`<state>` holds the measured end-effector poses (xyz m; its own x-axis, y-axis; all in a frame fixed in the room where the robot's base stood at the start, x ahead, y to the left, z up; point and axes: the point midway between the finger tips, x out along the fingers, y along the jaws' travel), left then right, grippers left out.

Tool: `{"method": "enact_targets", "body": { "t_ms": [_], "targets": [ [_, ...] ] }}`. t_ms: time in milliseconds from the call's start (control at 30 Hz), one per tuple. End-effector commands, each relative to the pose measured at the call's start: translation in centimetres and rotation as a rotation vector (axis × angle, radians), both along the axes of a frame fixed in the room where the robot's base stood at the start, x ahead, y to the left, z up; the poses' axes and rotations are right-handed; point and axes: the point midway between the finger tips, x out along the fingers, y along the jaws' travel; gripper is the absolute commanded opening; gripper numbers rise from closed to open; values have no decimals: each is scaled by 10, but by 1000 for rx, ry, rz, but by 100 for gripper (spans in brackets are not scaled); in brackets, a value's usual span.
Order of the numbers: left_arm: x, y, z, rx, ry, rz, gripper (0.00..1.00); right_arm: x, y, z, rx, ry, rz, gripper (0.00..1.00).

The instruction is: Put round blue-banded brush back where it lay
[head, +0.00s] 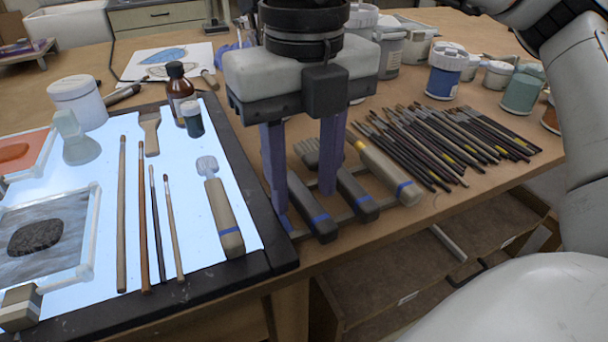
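My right gripper (304,208) points down over the wooden table just right of the light panel, its two purple-grey fingers apart with nothing clearly held. A dark handle with a blue band (312,208) lies below and between the fingers; its far end is hidden. Another blue-banded tool (223,210), with a pale rounded head, lies on the lit panel, left of the gripper. I cannot tell which is the round brush. My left gripper is out of view.
The lit panel (252,236) also holds several thin brushes (141,215), a flat brush (150,133), a brown bottle (180,92) and framed glass (45,240). Many thin brushes (440,140) lie at right. Paint jars (445,72) stand behind. The table's front edge is close.

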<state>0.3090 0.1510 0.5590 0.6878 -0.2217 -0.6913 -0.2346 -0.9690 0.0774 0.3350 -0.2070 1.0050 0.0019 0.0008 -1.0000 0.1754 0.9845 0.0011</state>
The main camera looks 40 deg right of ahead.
Motion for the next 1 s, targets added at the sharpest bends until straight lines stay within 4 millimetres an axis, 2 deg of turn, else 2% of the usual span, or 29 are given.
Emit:
{"method": "enact_targets", "body": {
  "t_ms": [167,500,700,1000],
  "targets": [
    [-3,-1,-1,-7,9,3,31,0,0,0,0,0,0,38],
    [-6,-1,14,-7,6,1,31,1,1,66,1,-3,0,38],
    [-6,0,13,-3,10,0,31,0,0,95,2,-1,0,38],
    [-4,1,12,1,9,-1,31,0,0,103,0,0,0,38]
  ]
}}
